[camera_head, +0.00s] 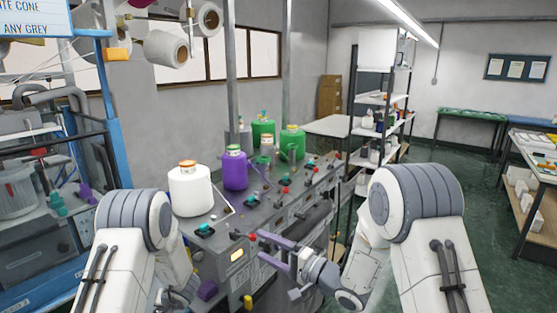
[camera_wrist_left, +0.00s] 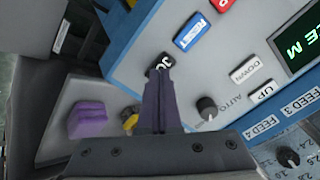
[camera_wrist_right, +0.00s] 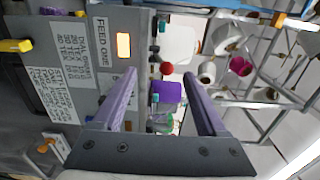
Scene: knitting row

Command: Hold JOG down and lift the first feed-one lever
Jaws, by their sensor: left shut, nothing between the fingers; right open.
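The black JOG button (camera_wrist_left: 160,63) sits on the light control panel in the left wrist view. My left gripper (camera_wrist_left: 158,75) is shut and empty, its fingertips over the button and partly hiding it. I cannot tell whether the button is pressed. The red-knobbed lever (camera_head: 252,237) is on the machine front beside the lit FEED ONE panel; the red knob (camera_wrist_right: 167,68) shows between the fingers in the right wrist view. My right gripper (camera_head: 263,246) is open and empty just in front of the lever, fingertips apart. I cannot tell whether they touch it.
Blue RESET (camera_wrist_left: 190,32) and grey DOWN (camera_wrist_left: 246,70) buttons and a black knob (camera_wrist_left: 207,107) surround JOG. Open floor lies to the right.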

